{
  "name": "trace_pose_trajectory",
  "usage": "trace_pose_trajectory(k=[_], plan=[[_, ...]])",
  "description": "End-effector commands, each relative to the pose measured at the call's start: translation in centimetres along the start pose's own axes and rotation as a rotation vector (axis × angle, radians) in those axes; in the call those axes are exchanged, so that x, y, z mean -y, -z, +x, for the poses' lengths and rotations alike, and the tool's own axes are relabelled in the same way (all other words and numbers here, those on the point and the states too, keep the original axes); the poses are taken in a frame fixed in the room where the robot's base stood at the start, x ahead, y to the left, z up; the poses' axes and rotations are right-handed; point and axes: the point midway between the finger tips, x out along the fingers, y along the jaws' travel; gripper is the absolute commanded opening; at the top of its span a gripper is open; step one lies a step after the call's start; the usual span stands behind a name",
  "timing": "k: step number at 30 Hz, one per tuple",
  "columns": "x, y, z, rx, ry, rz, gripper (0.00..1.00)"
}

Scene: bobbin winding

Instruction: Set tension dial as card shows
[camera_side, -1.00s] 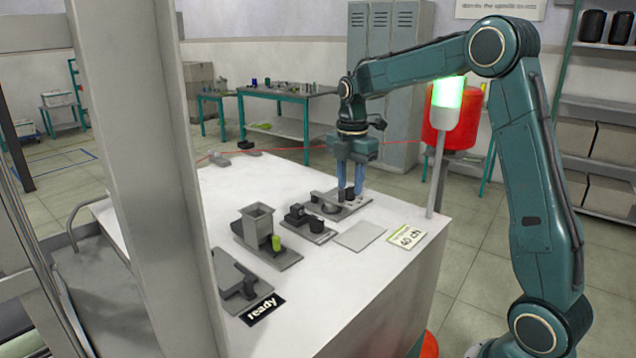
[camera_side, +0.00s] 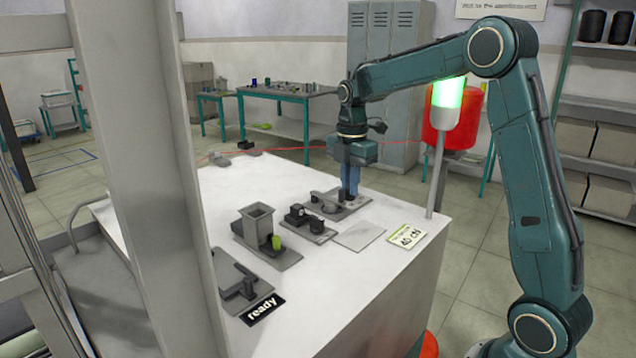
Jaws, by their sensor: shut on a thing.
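The tension dial (camera_side: 350,196) is a small dark knob on a grey base plate (camera_side: 334,213) near the back right of the white table. My gripper (camera_side: 348,190) points straight down with its blue fingers around the knob, shut on it. The fingers partly hide the knob, and its markings are too small to read. The card (camera_side: 407,237), white with a green strip, lies at the right of the table. Its large print appears to read "40 cN".
A grey unit with black parts (camera_side: 308,221), a hopper with a green bobbin (camera_side: 276,242), a lever plate (camera_side: 240,281) and a "ready" sign (camera_side: 262,308) stand left of a flat grey plate (camera_side: 359,235). A lit green lamp post (camera_side: 447,104) rises at the table's right edge.

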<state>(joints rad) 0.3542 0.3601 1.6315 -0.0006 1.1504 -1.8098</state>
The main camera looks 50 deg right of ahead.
Motion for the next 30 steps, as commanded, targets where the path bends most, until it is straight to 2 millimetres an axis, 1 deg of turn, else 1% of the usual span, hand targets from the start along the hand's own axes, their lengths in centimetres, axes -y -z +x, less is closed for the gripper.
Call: trace_pose_trajectory(k=[5, 11, 30], plan=[[0.00, -0.01, -0.03, 0.000, -0.001, 0.065, 0.00], [-0.01, -0.03, -0.04, 0.000, -0.001, 0.193, 0.00], [-0.01, -0.07, -0.06, 0.001, -0.001, 0.786, 0.00]])
